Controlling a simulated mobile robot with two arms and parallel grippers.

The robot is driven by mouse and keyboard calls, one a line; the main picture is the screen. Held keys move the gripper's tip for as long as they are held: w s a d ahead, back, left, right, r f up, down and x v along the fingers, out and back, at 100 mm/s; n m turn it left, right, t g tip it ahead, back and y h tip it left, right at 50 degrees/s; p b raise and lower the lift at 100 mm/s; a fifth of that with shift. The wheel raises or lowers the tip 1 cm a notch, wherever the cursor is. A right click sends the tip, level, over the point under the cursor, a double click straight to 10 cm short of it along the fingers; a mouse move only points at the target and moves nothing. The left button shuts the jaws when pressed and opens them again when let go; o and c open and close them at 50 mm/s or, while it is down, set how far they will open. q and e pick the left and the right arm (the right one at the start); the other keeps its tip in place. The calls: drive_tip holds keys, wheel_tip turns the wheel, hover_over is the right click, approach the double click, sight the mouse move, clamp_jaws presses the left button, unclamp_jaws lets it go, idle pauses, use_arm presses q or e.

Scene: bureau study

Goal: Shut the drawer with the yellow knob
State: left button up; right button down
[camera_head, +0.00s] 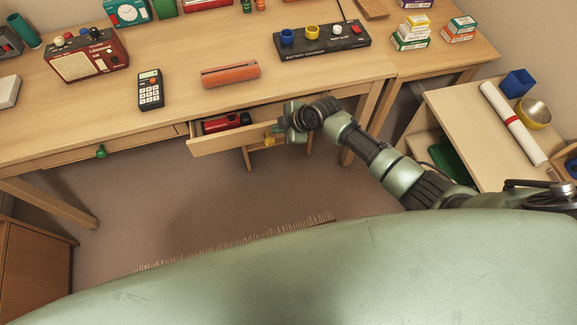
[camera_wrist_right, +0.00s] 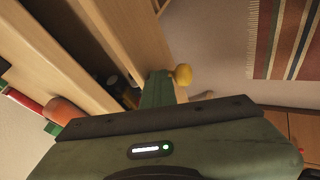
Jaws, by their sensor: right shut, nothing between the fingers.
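The drawer with the yellow knob (camera_head: 222,143) is pulled out from under the desk, and its inside shows. Its yellow knob (camera_head: 269,141) is on the front panel, close to my right gripper (camera_head: 279,132). The right gripper is shut and empty at the right end of the drawer front. In the right wrist view the shut fingers (camera_wrist_right: 157,91) are beside the yellow knob (camera_wrist_right: 183,75), near the wooden front panel (camera_wrist_right: 130,38). I cannot tell whether they touch it. My left gripper is not in view.
A red object (camera_head: 222,123) lies in the open drawer. A drawer with a green knob (camera_head: 100,151) is to the left, flush with the desk. The desk top (camera_head: 190,100) holds a radio (camera_head: 88,58), a calculator (camera_head: 150,89) and an orange object (camera_head: 230,75). Floor below is clear.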

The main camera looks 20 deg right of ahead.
drive_tip(key=w+b, duration=0.2)
drive_tip(key=w, duration=0.3)
drive_tip(key=shift+f+b, duration=0.35)
drive_tip(key=shift+b, duration=0.05)
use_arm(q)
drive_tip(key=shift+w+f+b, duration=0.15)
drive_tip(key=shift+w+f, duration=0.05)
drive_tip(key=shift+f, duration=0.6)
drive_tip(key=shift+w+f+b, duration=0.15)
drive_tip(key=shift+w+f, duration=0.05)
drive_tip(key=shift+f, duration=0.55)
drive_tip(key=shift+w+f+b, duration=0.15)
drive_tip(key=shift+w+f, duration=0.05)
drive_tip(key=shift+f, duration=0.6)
use_arm(e)
drive_tip(key=shift+w+r, duration=0.3)
drive_tip(key=shift+w, duration=0.35)
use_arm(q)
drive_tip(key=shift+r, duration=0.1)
